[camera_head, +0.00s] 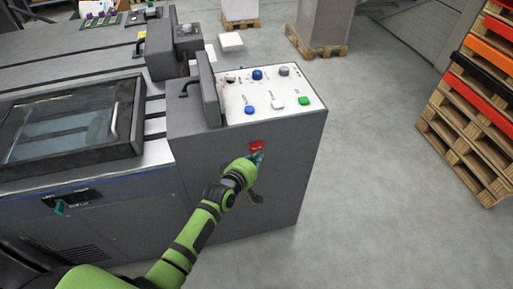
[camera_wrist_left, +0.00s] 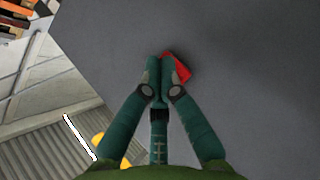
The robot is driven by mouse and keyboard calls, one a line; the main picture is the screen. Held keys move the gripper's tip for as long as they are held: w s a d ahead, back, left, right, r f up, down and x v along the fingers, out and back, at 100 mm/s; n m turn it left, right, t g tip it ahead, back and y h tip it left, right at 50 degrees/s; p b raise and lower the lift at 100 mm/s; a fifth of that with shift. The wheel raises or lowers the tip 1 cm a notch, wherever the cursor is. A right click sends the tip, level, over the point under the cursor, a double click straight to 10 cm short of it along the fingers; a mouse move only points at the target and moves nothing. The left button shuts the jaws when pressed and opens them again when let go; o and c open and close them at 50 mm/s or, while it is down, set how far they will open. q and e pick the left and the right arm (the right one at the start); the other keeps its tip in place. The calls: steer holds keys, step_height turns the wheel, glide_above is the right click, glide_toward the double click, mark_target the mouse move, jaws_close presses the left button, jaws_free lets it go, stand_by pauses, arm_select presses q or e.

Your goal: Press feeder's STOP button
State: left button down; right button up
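The feeder (camera_head: 275,190) is a grey cabinet in the head view. A small red button or plate (camera_head: 256,147), likely the STOP button, sits high on its front face; its marking is too small to read. My left gripper (camera_head: 258,158) is at the red piece, just below it in the picture, with its fingers together and nothing seen between them. In the left wrist view the green fingertips (camera_wrist_left: 160,66) meet and partly cover the red piece (camera_wrist_left: 180,69), which shows to their right. Whether they touch it I cannot tell. My right gripper is not in view.
A white control panel (camera_head: 283,91) with blue, white, green and grey knobs tops the cabinet. A glass-lidded machine section (camera_head: 65,125) adjoins on the left. A stack of pallets (camera_head: 470,115) stands at the right. The floor (camera_head: 370,160) between is clear.

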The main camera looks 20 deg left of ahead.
arm_select(q)
steer(key=shift+w+a, duration=0.1)
steer(key=shift+w, duration=0.05)
stand_by(0.8)
steer(key=shift+w+a, duration=0.15)
steer(key=shift+w, duration=0.05)
steer(key=shift+w+a, duration=0.2)
steer(key=shift+w, duration=0.15)
stand_by(0.7)
steer(key=shift+s+d+p, duration=0.45)
steer(key=shift+s, duration=0.25)
steer(key=s+d+p, duration=0.1)
steer(key=s, duration=0.1)
steer(key=s+d+p, duration=0.1)
steer(key=s+p, duration=0.1)
steer(key=shift+d, duration=0.4)
